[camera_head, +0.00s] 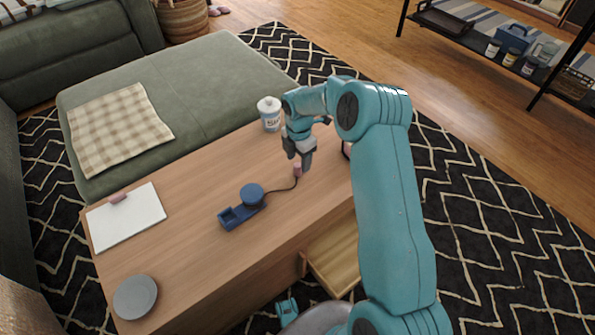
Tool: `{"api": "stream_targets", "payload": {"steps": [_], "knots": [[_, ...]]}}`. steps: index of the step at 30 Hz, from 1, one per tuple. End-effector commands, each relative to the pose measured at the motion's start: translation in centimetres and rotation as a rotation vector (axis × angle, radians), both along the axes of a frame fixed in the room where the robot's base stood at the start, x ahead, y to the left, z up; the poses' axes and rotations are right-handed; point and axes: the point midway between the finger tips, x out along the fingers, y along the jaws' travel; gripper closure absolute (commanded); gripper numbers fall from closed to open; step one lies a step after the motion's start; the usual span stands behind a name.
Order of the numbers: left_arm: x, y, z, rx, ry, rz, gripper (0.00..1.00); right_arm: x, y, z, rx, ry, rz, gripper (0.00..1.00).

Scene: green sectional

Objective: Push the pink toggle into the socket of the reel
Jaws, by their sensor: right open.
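The pink toggle (297,169) is on the wooden table, right at the tips of my right gripper (302,163). A thin dark cord runs from it to the blue reel (252,194). The reel has a round blue drum and a blue base with a recessed end (231,217) that looks like the socket; the toggle is apart from it, up and to the right. My right gripper points down at the toggle and is open. Its fingers overlap in this view, so I cannot tell if they touch the toggle. My left gripper is not in view.
On the table are a clipboard with white paper (127,218), a round grey disc (135,297) and a white labelled jar (269,113). A drawer (335,258) stands open at the table's front. The tabletop around the reel is clear. A green sofa (190,95) borders the back.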

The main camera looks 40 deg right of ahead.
Motion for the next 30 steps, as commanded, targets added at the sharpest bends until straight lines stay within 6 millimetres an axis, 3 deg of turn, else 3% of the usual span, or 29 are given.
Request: {"api": "stream_targets", "payload": {"steps": [1,6,13,14,18,19,26,30], "knots": [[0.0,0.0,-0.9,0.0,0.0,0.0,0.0,0.0,0.2,-1.4,0.001,0.002,0.002,0.42],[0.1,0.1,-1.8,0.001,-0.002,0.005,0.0,0.0,0.4,-3.9,0.001,0.001,0.0,0.42],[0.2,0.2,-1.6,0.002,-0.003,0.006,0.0,0.1,0.4,-3.9,0.001,0.0,0.0,0.42],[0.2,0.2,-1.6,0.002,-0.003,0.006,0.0,0.1,0.4,-3.9,0.001,0.0,0.0,0.48],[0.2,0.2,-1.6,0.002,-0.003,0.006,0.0,0.1,0.4,-3.9,0.001,0.0,0.0,0.94],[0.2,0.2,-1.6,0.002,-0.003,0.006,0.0,0.1,0.4,-3.9,0.001,0.0,0.0,1.0],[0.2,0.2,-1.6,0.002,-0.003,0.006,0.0,0.1,0.4,-3.9,0.001,0.0,0.0,1.0],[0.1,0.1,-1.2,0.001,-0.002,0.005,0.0,0.1,0.4,-2.9,0.0,-0.001,0.001,1.0]]}}
